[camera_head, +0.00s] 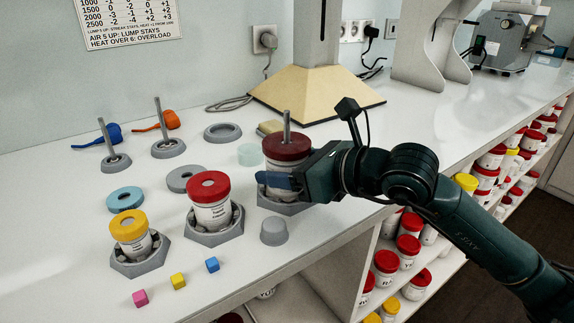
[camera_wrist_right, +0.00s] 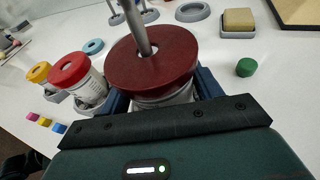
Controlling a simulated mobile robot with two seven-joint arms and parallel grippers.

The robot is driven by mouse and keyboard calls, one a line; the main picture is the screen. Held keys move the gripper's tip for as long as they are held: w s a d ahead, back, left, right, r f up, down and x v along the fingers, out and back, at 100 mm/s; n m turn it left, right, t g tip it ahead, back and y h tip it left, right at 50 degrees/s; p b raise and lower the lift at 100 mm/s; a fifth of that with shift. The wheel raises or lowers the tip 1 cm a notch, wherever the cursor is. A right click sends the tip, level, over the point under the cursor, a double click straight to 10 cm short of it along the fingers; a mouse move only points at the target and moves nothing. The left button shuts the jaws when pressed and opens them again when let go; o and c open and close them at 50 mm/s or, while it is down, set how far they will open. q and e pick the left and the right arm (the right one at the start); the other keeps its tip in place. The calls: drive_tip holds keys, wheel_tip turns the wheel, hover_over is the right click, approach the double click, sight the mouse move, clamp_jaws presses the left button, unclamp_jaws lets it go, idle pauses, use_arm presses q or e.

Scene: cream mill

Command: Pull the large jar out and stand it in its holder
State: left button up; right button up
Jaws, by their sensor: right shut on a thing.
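The large jar has a dark red lid (camera_head: 287,147) with an upright grey rod through its middle. It stands upright at or just above a grey hexagonal holder (camera_head: 284,208); the arm and gripper hide part of the join, so I cannot tell how deep it sits. My right gripper (camera_head: 278,180) is shut on the jar's body below the lid, coming from the right. In the right wrist view the blue fingers lie on both sides of the jar, under its wide lid (camera_wrist_right: 175,75). My left gripper is not in view.
A red-lidded jar (camera_head: 208,190) and a yellow-lidded jar (camera_head: 128,224) stand in holders to the left. A grey cup (camera_head: 274,231) is close in front. Small cubes (camera_head: 178,280) lie near the front edge. Rod stands (camera_head: 168,148) and rings are behind; a beige hood-shaped base (camera_head: 310,95) is at the back.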

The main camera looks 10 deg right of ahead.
drive_tip(key=shift+f, duration=0.2)
drive_tip(key=o, duration=1.4)
drive_tip(key=shift+d, duration=0.1)
drive_tip(key=shift+r+b+v, duration=0.15)
drive_tip(key=shift+b+v, duration=0.05)
drive_tip(key=shift+v, duration=0.85)
drive_tip(key=shift+r+b+v, duration=0.15)
drive_tip(key=shift+v, duration=0.85)
drive_tip(key=shift+r+b+v, duration=0.15)
drive_tip(key=shift+b+v, duration=0.05)
drive_tip(key=shift+v, duration=0.8)
drive_tip(key=shift+r+b+v, duration=0.15)
drive_tip(key=shift+b+v, duration=0.05)
drive_tip(key=shift+v, duration=0.8)
